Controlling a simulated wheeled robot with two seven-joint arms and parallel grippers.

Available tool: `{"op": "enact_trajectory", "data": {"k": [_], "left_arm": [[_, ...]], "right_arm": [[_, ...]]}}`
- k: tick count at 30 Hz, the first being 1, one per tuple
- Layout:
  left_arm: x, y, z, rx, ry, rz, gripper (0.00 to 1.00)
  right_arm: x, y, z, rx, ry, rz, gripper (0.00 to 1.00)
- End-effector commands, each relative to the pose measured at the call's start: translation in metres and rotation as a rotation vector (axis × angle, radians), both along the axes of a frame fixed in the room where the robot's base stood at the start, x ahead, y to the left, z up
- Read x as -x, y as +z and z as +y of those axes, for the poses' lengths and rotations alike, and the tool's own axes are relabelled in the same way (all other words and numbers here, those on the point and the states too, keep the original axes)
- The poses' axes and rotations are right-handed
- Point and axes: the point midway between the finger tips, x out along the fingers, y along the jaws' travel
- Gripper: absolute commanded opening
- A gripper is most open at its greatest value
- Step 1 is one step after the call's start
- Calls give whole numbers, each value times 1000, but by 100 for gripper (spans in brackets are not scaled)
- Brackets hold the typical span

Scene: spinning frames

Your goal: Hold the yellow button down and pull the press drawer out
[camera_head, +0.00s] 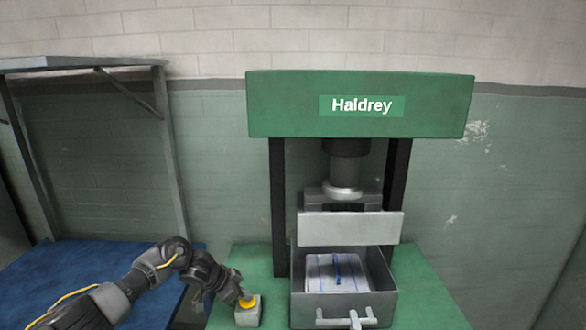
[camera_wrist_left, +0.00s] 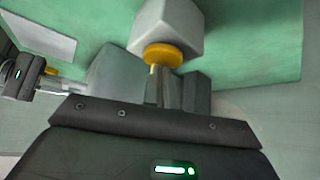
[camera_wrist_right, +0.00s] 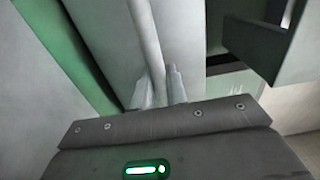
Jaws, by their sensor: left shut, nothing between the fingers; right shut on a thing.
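The yellow button (camera_head: 247,301) sits on a small pale box (camera_head: 248,317) left of the press. My left gripper (camera_head: 240,293) is shut and empty, its fingertips at the button. The left wrist view shows the yellow button (camera_wrist_left: 163,55) directly at those fingertips (camera_wrist_left: 168,88); how far it is pressed I cannot tell. The grey press drawer (camera_head: 299,308) stands out from under the green press (camera_head: 260,105). My right gripper (camera_wrist_right: 160,88) is shut on the drawer handle (camera_wrist_right: 147,35), a pale bar. In the head view the handle (camera_head: 330,322) shows at the bottom edge; most of the right gripper is hidden.
A white, blue-lined bundle (camera_head: 322,272) lies in the drawer. A pale plate (camera_head: 350,228) stands above the drawer's back, below the press ram (camera_head: 343,185). The green table (camera_head: 435,295) is bare at right. A metal frame (camera_head: 165,120) stands over a blue surface (camera_head: 40,275) at left.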

Motion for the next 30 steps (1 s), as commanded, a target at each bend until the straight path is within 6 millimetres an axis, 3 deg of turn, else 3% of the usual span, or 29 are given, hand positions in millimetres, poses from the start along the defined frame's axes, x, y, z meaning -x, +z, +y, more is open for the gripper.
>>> {"op": "enact_trajectory", "data": {"k": [30], "left_arm": [[1,-2,0,-2,-1,3,0]], "right_arm": [[33,-2,0,0,1,3,0]]}}
